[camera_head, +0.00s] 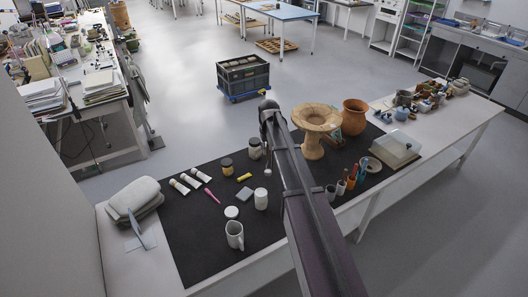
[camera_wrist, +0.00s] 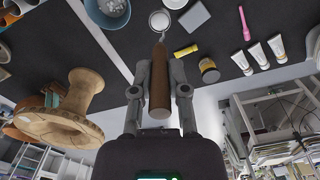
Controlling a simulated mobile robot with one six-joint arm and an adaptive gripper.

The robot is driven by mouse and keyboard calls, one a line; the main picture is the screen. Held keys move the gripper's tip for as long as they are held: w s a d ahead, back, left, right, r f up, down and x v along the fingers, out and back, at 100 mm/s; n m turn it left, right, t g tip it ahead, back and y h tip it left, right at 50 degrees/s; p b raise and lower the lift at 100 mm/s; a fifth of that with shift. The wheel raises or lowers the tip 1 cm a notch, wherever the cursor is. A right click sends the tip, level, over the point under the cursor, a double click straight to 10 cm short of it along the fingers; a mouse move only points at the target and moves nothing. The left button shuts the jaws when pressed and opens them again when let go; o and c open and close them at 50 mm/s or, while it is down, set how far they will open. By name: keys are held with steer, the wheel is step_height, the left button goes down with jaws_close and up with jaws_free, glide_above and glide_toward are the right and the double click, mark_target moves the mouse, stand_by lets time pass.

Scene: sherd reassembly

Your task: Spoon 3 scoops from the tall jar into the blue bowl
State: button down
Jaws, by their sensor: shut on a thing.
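My gripper (camera_wrist: 160,82) is shut on the brown wooden handle of a spoon (camera_wrist: 159,95) in the wrist view. The spoon's thin metal neck leads to its round head, which looks pale inside; whether that is powder or bare metal I cannot tell. The blue bowl (camera_wrist: 122,16) is at the top left of the wrist view, left of the spoon head, with greyish contents. The white tall jar (camera_head: 261,200) stands on the dark mat in the head view. A white piece near the wrist view's top edge may be its rim.
A white mug (camera_head: 234,235) and a round white lid (camera_head: 232,212) are near the jar. A wide-rimmed clay vessel (camera_head: 314,130) stands right of my arm, beside an orange pot (camera_head: 354,117). Tubes, a pink tool (camera_head: 211,195) and lidded jars lie leftward. The mat's front left is clear.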

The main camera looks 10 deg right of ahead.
steer(key=shift+w+d, duration=1.35)
steer(key=shift+d, duration=4.4)
step_height(320, 180, down, 11)
steer(key=b, duration=1.1)
steer(key=s+d+f+t+y+b, duration=0.8)
steer(key=d+f+t+y+b, duration=0.1)
steer(key=b, duration=1.2)
steer(key=shift+f+y, duration=0.2)
steer(key=shift+y, duration=0.3)
steer(key=shift+s+d+t+b, duration=0.2)
steer(key=shift+t+b, duration=0.1)
steer(key=shift+b, duration=0.05)
steer(key=shift+w+a+r+p, duration=0.1)
steer(key=shift+r+p, duration=0.1)
steer(key=shift+p, duration=0.2)
